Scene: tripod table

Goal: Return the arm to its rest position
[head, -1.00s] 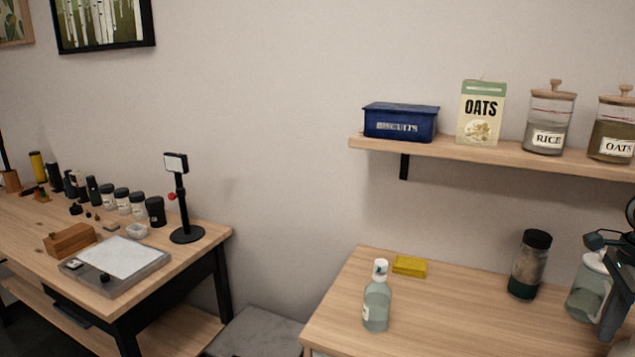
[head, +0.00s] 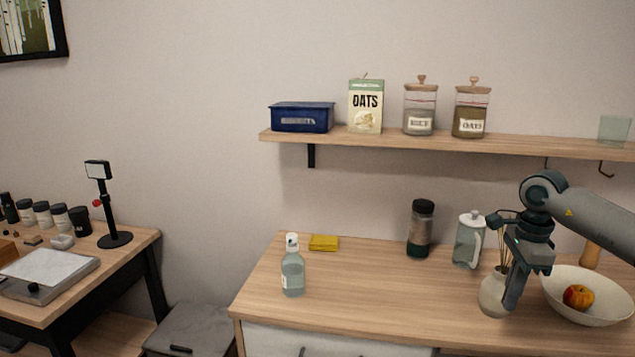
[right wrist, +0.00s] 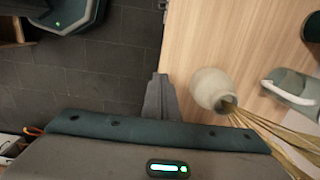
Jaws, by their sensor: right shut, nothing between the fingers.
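My right gripper (head: 513,290) is shut and empty. In the head view it points down in front of the counter's right part, overlapping a pale vase (head: 492,297) with thin sticks. In the right wrist view its closed fingers (right wrist: 160,97) lie beside the counter's edge, left of the vase (right wrist: 212,88); I cannot tell how far apart they are. My right arm (head: 597,222) comes in from the right.
The wooden counter (head: 365,310) holds a clear bottle (head: 292,275), a yellow sponge (head: 323,243), a dark-lidded jar (head: 421,230), a white-lidded pitcher (head: 467,242) and a bowl (head: 610,305) with fruit. A shelf (head: 390,138) hangs above. A side table (head: 130,262) stands left.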

